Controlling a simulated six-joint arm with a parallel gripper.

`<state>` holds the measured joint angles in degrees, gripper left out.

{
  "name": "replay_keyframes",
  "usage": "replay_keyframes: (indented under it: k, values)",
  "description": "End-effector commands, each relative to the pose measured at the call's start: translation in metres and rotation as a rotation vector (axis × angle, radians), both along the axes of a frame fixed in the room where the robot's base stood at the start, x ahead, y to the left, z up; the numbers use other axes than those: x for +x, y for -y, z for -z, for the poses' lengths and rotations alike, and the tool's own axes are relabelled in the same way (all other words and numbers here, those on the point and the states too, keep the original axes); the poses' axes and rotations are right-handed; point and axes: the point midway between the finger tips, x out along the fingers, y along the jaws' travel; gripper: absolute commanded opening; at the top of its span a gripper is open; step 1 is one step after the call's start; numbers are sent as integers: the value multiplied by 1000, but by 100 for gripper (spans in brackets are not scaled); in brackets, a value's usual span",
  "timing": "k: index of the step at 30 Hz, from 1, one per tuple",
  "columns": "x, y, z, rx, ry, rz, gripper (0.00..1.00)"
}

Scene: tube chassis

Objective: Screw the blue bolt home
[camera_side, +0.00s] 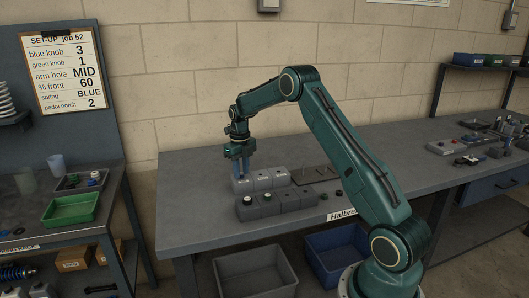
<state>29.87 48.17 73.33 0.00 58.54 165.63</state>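My gripper (240,168) points down over the left end of the rear grey block row (262,182) on the bench. Narrow bluish upright shapes show at its fingertips, just above or touching the leftmost block. They are too small to tell whether they are the fingers or the blue bolt. I cannot make out the bolt for certain or whether the fingers are closed on it.
A flat plate with thin pins (315,174) lies to the right. A set-up board (62,70) hangs at left.

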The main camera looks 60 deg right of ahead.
Motion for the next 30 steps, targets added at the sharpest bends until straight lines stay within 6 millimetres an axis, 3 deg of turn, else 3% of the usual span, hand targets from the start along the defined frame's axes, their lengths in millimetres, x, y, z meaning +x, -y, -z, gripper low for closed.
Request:
replay_keyframes:
  k: [6,17,30]
  values:
    - [0,0,-12,-1,2,0,28]
    - [0,0,-13,0,1,-38,28]
    - [0,0,-13,0,1,-367,28]
